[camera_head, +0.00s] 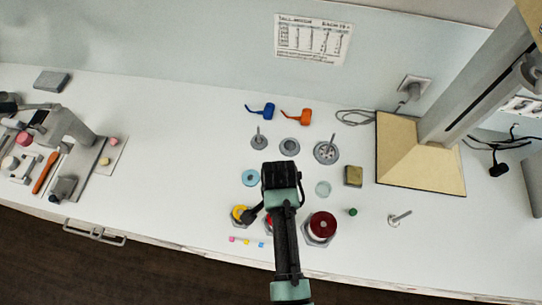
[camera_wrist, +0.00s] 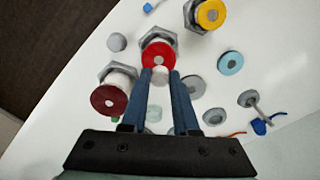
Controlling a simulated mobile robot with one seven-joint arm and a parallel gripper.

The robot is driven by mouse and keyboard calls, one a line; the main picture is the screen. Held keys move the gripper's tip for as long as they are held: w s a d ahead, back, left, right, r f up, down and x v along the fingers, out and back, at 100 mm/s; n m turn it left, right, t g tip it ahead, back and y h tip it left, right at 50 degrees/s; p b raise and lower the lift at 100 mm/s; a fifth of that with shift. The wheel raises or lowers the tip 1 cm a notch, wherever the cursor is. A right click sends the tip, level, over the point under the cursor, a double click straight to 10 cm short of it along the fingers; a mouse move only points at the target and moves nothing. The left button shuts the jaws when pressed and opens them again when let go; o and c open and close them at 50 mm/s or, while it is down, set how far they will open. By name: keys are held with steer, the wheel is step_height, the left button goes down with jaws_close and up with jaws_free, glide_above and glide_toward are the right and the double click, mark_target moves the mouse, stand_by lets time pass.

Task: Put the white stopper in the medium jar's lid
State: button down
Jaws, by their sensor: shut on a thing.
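The white stopper (camera_wrist: 160,74) is held between the two blue-grey fingertips of my gripper (camera_wrist: 160,79) in the wrist view. The middle jar has a bright red lid (camera_wrist: 152,50) with a pale round spot at its centre. I take this as the medium jar. The stopper overlaps the near edge of this lid in the picture; I cannot tell whether they touch. In the head view my arm hides most of this jar, and the fingertips and stopper are hidden too.
A dark red-lidded jar (camera_head: 320,225) and a yellow-lidded jar (camera_head: 239,213) flank the middle jar closely. Discs, metal parts, a blue piece (camera_head: 262,110) and an orange piece (camera_head: 297,117) lie behind. A tan-based stand (camera_head: 420,165) is at the right. The table's left-centre is clear.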

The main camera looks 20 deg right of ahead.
steer(key=shift+s+d+f+b, duration=0.1)
steer(key=shift+d+f+b, duration=0.05)
steer(key=shift+f+b, duration=0.35)
steer(key=shift+s+d+f+b, duration=0.1)
steer(key=shift+d+f+b, duration=0.05)
steer(key=shift+f+b, duration=0.3)
steer(key=shift+w+a+f+b, duration=0.1)
steer(key=shift+f+b, duration=1.05)
steer(key=shift+f, duration=0.1)
steer(key=shift+f+b, duration=0.3)
steer(key=shift+f, duration=0.35)
steer(key=shift+c, duration=1)
jaws_free()
step_height(320, 180, up, 5)
steer(key=p, duration=0.5)
steer(key=shift+r, duration=1.05)
